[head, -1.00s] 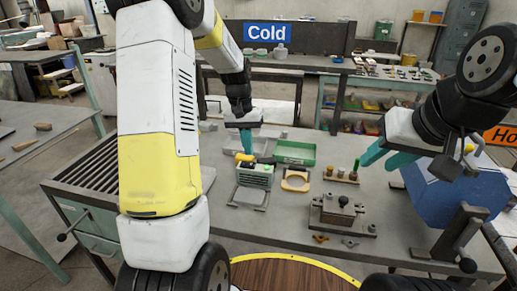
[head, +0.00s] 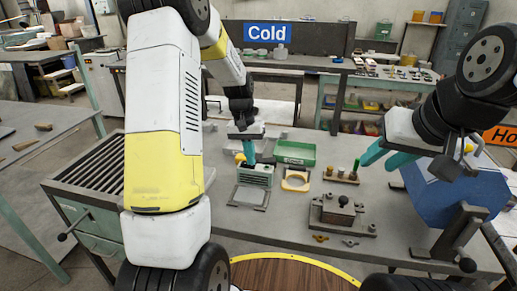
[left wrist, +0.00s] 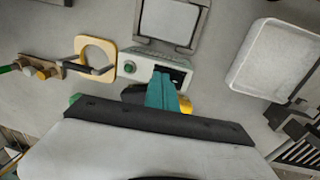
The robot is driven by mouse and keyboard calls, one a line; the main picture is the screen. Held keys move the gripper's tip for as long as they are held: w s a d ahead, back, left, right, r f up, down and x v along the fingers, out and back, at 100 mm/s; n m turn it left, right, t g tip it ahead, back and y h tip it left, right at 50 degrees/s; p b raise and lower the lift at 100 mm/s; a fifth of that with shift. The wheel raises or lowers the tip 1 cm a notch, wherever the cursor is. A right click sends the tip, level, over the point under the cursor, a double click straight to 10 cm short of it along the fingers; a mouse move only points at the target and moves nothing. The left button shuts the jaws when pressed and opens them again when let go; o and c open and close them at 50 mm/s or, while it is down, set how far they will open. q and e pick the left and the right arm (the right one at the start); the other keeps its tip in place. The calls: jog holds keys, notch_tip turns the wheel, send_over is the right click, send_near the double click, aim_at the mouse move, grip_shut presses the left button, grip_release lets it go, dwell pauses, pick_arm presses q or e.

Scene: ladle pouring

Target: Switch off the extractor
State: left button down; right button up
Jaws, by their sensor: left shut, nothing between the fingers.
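The extractor appears to be the small pale green box (head: 255,176) on the grey bench, with slots in its front. In the left wrist view the box (left wrist: 135,66) shows a green knob (left wrist: 129,67) and a dark recess in its top. My left gripper (head: 250,158) is shut and empty, pointing down at the top of the box. In the left wrist view its teal fingertips (left wrist: 164,76) overlap the dark recess; I cannot tell whether they touch it. My right gripper (head: 378,156) is open and empty, above the bench at the right.
A grey framed plate (head: 249,196) lies before the box. A tan ring-shaped holder (head: 296,180) and a green tray (head: 296,152) are close by. A yellow object (left wrist: 185,104) is beside the fingers.

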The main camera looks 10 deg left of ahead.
aim_at(245, 163)
pick_arm(q)
jog(key=shift+s+a+f, duration=0.1)
jog(key=shift+s+f, duration=0.05)
jog(key=shift+f, duration=0.15)
jog(key=shift+a, duration=0.85)
jog(key=shift+r, duration=0.1)
notch_tip(245, 163, up, 14)
jog(key=a, duration=0.1)
jog(key=shift+w+a, duration=0.2)
jog(key=shift+a, duration=0.05)
jog(key=shift+r, duration=0.1)
jog(key=shift+d+r, duration=0.15)
jog(key=shift+d, duration=0.6)
